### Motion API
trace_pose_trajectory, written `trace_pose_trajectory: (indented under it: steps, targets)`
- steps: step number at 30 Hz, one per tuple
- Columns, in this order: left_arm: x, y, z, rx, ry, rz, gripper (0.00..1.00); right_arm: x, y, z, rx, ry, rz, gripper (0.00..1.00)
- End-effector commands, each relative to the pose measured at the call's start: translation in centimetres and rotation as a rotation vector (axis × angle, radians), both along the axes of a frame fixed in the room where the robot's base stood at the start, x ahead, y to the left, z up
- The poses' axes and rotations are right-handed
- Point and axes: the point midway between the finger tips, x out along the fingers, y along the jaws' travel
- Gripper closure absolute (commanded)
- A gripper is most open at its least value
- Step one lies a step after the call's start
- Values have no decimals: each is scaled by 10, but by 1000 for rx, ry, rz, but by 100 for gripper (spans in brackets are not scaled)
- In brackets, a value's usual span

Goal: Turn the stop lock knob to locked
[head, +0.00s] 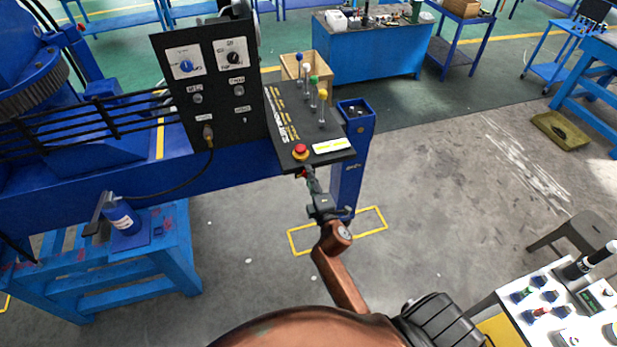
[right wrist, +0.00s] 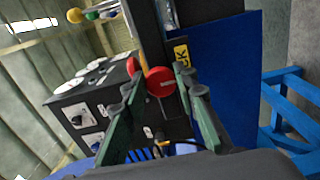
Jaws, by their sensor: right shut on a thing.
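The stop lock knob is a round red knob (right wrist: 161,82) on the front edge of the black lever console (head: 293,120), beside a yellow label whose visible letters read "CK". In the head view only a sliver of red shows there, mostly hidden by my gripper. My right gripper (head: 309,182) is at this front edge, below the red mushroom button (head: 300,151). In the right wrist view, its green fingers (right wrist: 163,92) stand on both sides of the red knob, shut on it. The knob's pointer direction cannot be told. My left gripper is not in view.
Several colored-ball levers (head: 322,95) rise from the console top. A black dial panel (head: 212,85) stands to its left. A blue bench (head: 130,270) is at lower left. A white-topped table (head: 560,310) and a stool (head: 578,235) are at right. The floor between is clear.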

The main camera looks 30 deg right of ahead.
Motion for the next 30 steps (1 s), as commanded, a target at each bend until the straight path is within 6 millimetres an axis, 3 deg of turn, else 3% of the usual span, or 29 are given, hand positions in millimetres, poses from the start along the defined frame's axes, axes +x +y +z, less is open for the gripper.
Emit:
trace_pose_trajectory:
  steps: [8, 9, 15, 25, 30]
  targets:
    - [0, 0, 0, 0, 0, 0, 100, 0, 0, 0, 2, 0, 0, 98]
    - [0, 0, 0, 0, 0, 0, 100, 0, 0, 0, 2, 0, 0, 71]
    - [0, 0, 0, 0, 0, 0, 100, 0, 0, 0, 1, 0, 0, 58]
    - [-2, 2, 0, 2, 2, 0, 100, -2, 1, 0, 0, 1, 0, 56]
    - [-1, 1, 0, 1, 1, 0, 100, -22, 5, -1, 1, 2, 0, 56]
